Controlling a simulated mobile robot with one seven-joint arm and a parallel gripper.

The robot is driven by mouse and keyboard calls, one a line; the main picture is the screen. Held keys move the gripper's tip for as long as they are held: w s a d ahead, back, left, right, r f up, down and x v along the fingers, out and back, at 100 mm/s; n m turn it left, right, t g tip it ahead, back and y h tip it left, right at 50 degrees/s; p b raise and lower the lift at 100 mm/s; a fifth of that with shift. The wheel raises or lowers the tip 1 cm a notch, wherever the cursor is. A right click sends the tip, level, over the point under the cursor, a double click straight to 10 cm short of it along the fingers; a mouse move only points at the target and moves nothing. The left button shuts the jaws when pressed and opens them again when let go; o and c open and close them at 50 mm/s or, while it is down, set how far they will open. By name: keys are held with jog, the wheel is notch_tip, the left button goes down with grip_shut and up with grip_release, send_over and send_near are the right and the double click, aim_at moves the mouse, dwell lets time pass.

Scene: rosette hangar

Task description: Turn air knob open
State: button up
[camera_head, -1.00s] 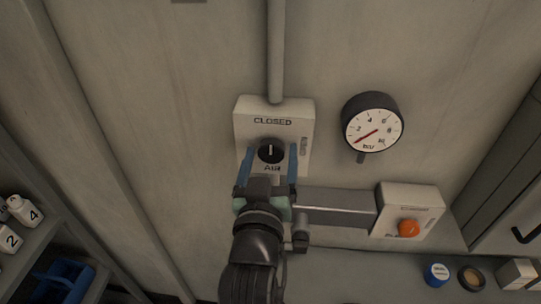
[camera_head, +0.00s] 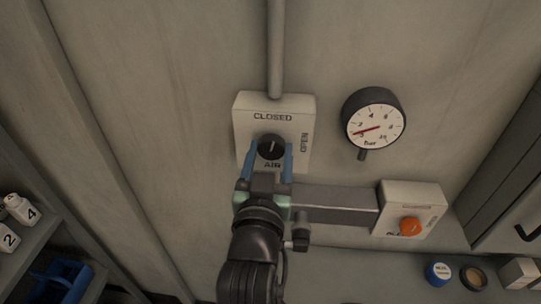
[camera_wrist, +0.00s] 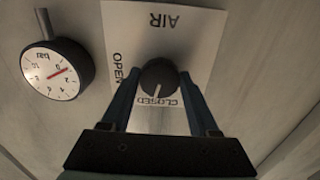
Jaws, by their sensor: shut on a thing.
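The round black air knob (camera_head: 271,147) sits on a pale wall plate (camera_head: 246,114) marked CLOSED at the top, OPEN on the right side and AIR below. Its white mark points nearly straight at CLOSED, tilted slightly towards OPEN. The knob also shows in the wrist view (camera_wrist: 159,75), where CLOSED is at the bottom and OPEN at the left. My gripper (camera_head: 270,153) has its two blue fingers on either side of the knob, shut on it. The gripper covers the lower part of the plate in the head view.
A round pressure gauge (camera_head: 374,124) is on the wall to the right, its needle low on the scale. A box with an orange button (camera_head: 410,227) is at lower right. A grey pipe (camera_head: 275,50) runs up from the plate.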

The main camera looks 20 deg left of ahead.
jog(key=m+b, duration=0.1)
jog(key=m, duration=0.3)
jog(key=shift+f+m+b, duration=0.1)
jog(key=shift+m+b, duration=0.2)
jog(key=shift+b, duration=0.1)
jog(key=m+b, duration=0.1)
jog(key=m, duration=0.2)
jog(key=shift+m, duration=0.3)
jog(key=m+b, duration=0.1)
jog(key=m, duration=0.2)
jog(key=shift+m, duration=0.3)
jog(key=shift+a+m+b, duration=0.1)
jog(key=shift+m+b, duration=0.35)
jog(key=shift+m, duration=1.35)
jog(key=o, duration=1.4)
jog(key=shift+c, duration=0.2)
jog(key=shift+s, duration=0.15)
